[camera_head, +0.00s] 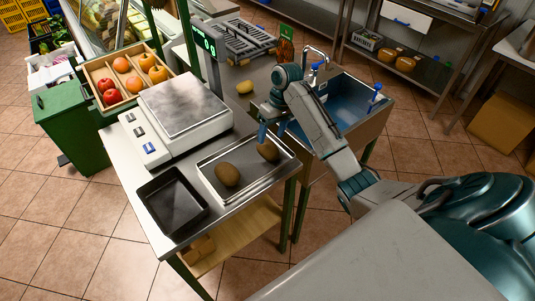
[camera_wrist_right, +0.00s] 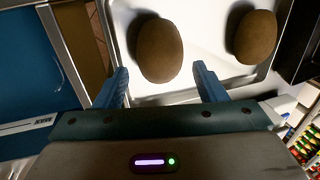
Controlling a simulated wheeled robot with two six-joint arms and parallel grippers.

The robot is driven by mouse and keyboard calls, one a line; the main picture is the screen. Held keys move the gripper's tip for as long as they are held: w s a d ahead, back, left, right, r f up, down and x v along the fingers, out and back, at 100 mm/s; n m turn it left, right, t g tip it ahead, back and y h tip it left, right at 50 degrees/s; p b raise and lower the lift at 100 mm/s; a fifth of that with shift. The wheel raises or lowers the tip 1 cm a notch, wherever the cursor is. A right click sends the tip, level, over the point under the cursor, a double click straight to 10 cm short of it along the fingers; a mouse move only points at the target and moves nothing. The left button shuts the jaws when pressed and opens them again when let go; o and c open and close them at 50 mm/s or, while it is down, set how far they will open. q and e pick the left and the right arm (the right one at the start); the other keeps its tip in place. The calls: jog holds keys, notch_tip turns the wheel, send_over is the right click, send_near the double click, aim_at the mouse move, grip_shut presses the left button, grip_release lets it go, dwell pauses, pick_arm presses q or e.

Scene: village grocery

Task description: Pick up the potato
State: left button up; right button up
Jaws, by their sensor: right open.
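Two brown potatoes lie apart in a shallow metal tray on the counter. One potato (camera_head: 268,151) is at the tray's right side, just past my right gripper (camera_head: 271,133); in the right wrist view this potato (camera_wrist_right: 160,50) sits ahead of the gap between the blue fingers (camera_wrist_right: 161,86). The other potato (camera_head: 227,174) lies to the left in the tray, and it shows at the upper right of the right wrist view (camera_wrist_right: 255,37). My right gripper is open and empty. My left gripper is out of view.
A black tray (camera_head: 171,203) and a white scale (camera_head: 176,107) stand left of the metal tray (camera_head: 208,170). A sink (camera_head: 350,107) lies close on the right. A yellowish, potato-like item (camera_head: 245,87) and a fruit crate (camera_head: 106,77) are behind.

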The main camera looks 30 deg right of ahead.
aim_at(269, 143)
jog(key=shift+a+f+p, duration=0.1)
jog(key=shift+f+p, duration=0.2)
jog(key=shift+f, duration=0.05)
jog(key=p+x, duration=0.1)
jog(key=x, duration=0.2)
jog(key=shift+f, duration=0.2)
jog(key=shift+a+f, duration=0.15)
jog(key=shift+f, duration=0.35)
jog(key=c, duration=0.8)
jog(key=shift+r, duration=0.15)
jog(key=shift+c, duration=0.2)
